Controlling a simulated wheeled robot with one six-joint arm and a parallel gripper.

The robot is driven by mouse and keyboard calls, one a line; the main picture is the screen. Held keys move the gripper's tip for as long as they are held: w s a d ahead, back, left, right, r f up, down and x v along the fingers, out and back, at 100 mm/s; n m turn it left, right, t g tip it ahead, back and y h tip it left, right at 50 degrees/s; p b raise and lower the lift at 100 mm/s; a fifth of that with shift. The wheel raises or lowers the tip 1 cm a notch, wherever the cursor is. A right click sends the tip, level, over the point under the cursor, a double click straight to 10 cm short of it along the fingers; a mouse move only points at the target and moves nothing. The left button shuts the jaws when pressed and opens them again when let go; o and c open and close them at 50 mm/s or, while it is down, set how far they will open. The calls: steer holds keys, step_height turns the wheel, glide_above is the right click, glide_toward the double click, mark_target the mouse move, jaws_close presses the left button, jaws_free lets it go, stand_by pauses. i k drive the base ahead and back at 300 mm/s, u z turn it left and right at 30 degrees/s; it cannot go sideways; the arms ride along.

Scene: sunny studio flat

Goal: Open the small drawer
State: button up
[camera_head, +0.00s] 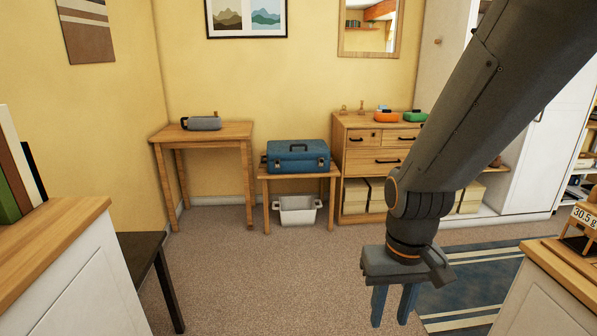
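A wooden chest of drawers (341,161) stands against the back wall, right of centre. Its top row has a small left drawer (362,139) and a small right drawer (402,138) with a dark handle. A wider drawer (365,161) with a dark handle lies below them. All the drawer fronts that show look closed. My arm hides part of the chest's right side. My gripper (393,305) hangs in front of the chest, over the floor, fingers pointing down. The fingers are apart with nothing between them.
A blue toolbox (298,156) sits on a low stand (262,174) left of the chest, with a white bin (297,210) beneath. A wooden table (203,132) stands farther left. Counters edge the near left and right. The carpet (250,270) between is clear.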

mark_target(356, 138)
steer(key=i, duration=1.75)
steer(key=z, duration=0.35)
steer(key=i, duration=1.75)
steer(key=z, duration=0.2)
